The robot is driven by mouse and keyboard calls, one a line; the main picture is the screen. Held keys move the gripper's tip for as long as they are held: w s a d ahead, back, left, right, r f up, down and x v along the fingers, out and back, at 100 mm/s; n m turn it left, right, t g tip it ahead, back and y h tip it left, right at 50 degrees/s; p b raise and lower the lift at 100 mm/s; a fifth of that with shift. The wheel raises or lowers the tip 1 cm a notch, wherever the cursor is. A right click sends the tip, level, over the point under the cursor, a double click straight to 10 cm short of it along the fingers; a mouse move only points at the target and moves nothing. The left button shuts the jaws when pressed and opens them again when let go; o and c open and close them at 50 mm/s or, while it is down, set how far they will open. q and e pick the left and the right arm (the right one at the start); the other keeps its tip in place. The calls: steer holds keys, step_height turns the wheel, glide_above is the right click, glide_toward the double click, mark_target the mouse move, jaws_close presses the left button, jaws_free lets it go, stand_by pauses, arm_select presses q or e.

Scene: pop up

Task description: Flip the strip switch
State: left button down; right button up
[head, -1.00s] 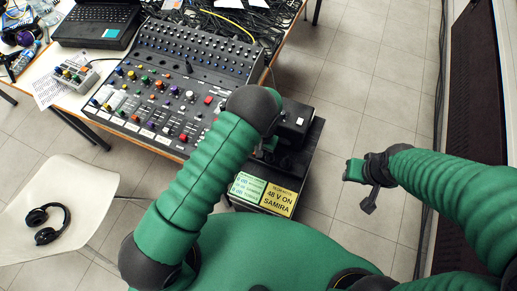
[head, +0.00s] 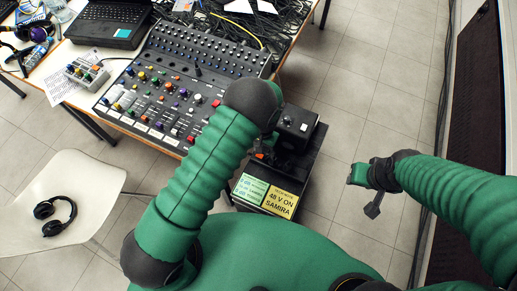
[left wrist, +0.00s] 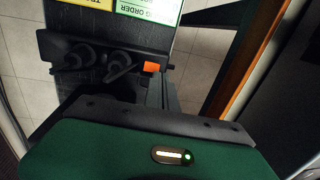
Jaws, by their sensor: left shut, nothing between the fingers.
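The strip switch (left wrist: 151,68) is a small orange rocker at the right end of a black power strip (left wrist: 55,45) in the left wrist view. Two black plugs (left wrist: 100,62) sit in the strip left of it. A small orange spot (head: 260,156) shows beside my left forearm in the head view. My left gripper (head: 270,142) is mostly hidden behind its arm there. I cannot see contact with the switch. My right gripper (head: 362,178) hangs over the floor, away from the strip.
A mixing console (head: 170,95), laptop (head: 108,22) and cables lie on the table. A black stand (head: 312,150) carries a black box (head: 297,124) and yellow and green labels (head: 265,195). A white chair (head: 85,175) with headphones is at left. Floor at right is clear.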

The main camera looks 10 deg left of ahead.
arm_select(q)
step_height(320, 180, up, 9)
steer(key=d, duration=0.1)
steer(key=shift+d+f, duration=0.15)
steer(key=shift+d, duration=0.1)
arm_select(e)
steer(key=shift+s, duration=0.2)
arm_select(q)
steer(key=shift+d, duration=0.25)
arm_select(e)
steer(key=shift+d, duration=0.35)
